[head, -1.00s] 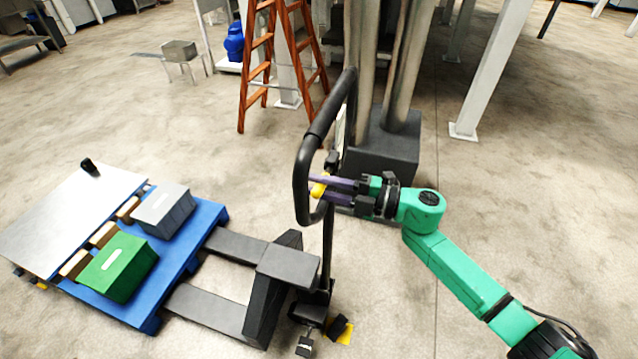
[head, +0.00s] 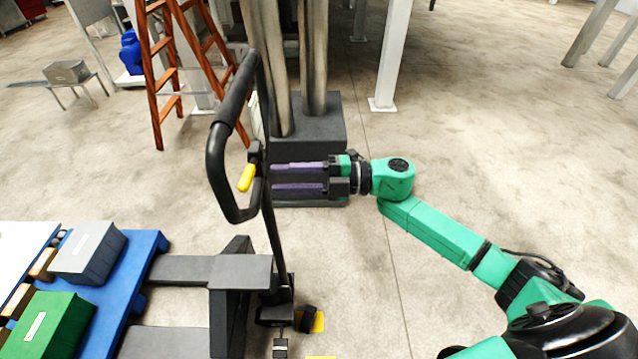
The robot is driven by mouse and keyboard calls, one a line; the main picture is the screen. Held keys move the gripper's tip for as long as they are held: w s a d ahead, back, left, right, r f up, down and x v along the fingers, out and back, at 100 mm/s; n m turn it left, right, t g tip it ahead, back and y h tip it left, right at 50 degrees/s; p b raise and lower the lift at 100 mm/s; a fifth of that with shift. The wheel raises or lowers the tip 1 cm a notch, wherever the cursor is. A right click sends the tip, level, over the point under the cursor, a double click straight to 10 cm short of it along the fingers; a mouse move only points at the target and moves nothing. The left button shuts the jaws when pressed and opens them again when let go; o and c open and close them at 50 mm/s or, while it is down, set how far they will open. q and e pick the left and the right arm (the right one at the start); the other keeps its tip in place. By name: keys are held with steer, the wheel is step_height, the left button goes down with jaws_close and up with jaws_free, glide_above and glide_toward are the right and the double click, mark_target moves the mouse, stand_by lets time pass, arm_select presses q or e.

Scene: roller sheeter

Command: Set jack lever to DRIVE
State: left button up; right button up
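The pallet jack (head: 240,272) stands at the lower left with its black loop handle (head: 217,165) upright. The jack lever is a small yellow lever (head: 246,178) on the handle's stem, inside the loop, tilted with its tip down and left. My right gripper (head: 271,179) reaches in from the right. Its two purple fingers are parallel with a clear gap between them and nothing in it. The fingertips are just right of the handle stem, apart from the yellow lever. I cannot read any lever marking. My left gripper is not in view.
A blue pallet (head: 112,290) on the forks carries a grey box (head: 88,253) and a green box (head: 48,325). An orange ladder (head: 160,75) and a dark column base (head: 318,120) stand behind the handle. Open floor lies to the right.

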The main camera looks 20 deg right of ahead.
steer(key=b+v, duration=0.1)
steer(key=v, duration=0.5)
steer(key=shift+s+d+b, duration=0.15)
steer(key=shift+d+b, duration=0.15)
steer(key=shift+d, duration=0.05)
